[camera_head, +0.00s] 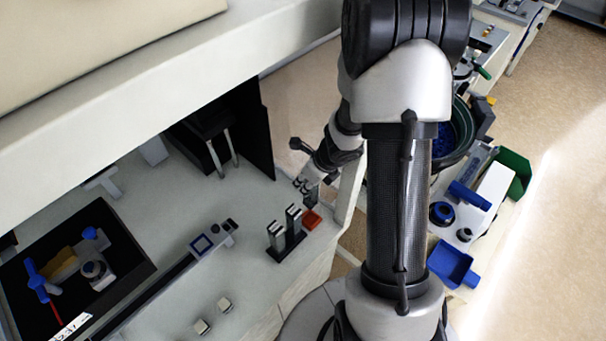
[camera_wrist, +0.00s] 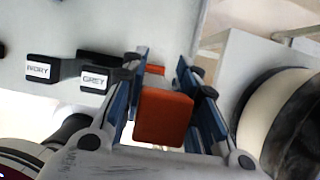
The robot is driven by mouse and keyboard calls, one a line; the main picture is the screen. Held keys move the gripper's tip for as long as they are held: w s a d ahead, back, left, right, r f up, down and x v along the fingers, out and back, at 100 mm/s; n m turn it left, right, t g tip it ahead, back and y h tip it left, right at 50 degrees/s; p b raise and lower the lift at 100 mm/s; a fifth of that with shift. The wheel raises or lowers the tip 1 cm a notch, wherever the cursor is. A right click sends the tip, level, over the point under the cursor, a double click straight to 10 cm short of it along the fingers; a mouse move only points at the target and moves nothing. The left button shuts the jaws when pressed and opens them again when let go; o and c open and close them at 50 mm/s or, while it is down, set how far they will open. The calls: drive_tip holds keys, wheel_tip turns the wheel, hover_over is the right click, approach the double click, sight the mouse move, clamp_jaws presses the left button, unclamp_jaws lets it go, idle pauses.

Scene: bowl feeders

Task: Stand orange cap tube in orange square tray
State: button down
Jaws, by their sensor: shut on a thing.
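The orange cap tube (camera_wrist: 163,118) shows in the wrist view as a square orange cap between the two blue-lined fingers of my gripper (camera_wrist: 161,72), which is shut on it. The tube's body below the cap is hidden. The orange square tray (camera_head: 312,219) lies on the bench near its front edge in the head view. A strip of orange, likely this tray, shows beyond the fingertips in the wrist view (camera_wrist: 155,70). In the head view my gripper (camera_head: 306,187) is at the tray's back edge, above it; the tube is too small to make out there.
Black stands with upright pieces (camera_head: 285,245) are just left of the tray; labels reading IVORY (camera_wrist: 38,69) and GREY (camera_wrist: 94,80) show in the wrist view. A bowl feeder (camera_head: 455,140) is on the right. Two small pale blocks (camera_head: 213,315) lie at the front left.

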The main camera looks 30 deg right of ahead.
sight(307, 195)
drive_tip(key=shift+s+f+b, duration=0.15)
drive_tip(key=shift+f+b, duration=0.35)
drive_tip(key=shift+f, duration=0.1)
wheel_tip(307, 195, down, 5)
drive_tip(key=b, duration=0.5)
drive_tip(key=shift+f, duration=0.15)
drive_tip(key=shift+f+b, duration=1.45)
idle(3.4)
drive_tip(key=c, duration=1.2)
unclamp_jaws()
drive_tip(key=v, duration=1.2)
